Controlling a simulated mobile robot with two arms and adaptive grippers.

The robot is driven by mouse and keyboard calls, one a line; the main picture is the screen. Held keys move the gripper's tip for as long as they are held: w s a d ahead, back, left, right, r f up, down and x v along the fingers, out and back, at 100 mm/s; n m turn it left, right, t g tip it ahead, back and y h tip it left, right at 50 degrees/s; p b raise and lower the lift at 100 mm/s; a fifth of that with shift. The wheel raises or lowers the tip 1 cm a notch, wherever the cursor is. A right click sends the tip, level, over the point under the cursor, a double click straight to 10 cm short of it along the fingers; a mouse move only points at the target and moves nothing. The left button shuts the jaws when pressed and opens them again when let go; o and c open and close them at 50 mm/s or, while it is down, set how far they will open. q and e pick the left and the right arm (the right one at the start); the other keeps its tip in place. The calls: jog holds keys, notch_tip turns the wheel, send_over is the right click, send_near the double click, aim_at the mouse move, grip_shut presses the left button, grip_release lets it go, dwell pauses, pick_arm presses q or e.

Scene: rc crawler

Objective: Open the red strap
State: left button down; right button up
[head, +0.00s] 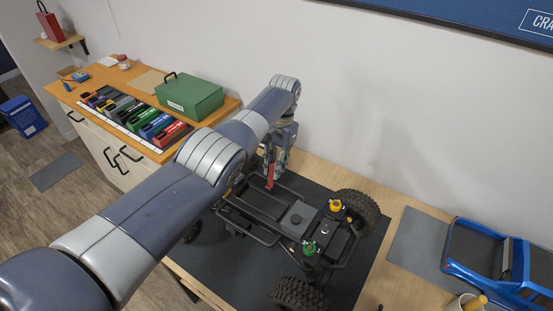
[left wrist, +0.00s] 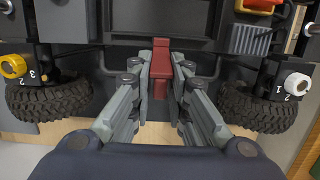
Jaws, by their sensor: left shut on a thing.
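The red strap (head: 270,175) stands up from the black crawler chassis (head: 262,235). It also shows in the left wrist view (left wrist: 160,68), upright between the fingers. My left gripper (head: 275,163) is shut on the red strap, with a finger on each side of it. The strap's lower end and its attachment to the chassis are hard to make out. My right gripper is not in either view.
The chassis rests on a dark mat (head: 350,268) on the wooden bench. A blue truck body (head: 480,255) lies at the right. Coloured battery packs (head: 140,115) and a green box (head: 189,96) stand on the left counter. Yellow (head: 335,205) and green (head: 309,247) caps stick up from the chassis.

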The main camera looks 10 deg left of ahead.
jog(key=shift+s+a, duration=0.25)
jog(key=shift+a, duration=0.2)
pick_arm(q)
jog(key=c, duration=1.8)
grip_release()
jog(key=shift+o, duration=0.6)
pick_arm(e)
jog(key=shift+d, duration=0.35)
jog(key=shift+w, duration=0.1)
pick_arm(q)
notch_tip(320, 180, up, 7)
jog(key=w, duration=0.1)
jog(key=shift+d+r, duration=0.15)
jog(key=shift+d, duration=0.1)
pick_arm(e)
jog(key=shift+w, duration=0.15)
pick_arm(q)
jog(key=shift+w, duration=0.1)
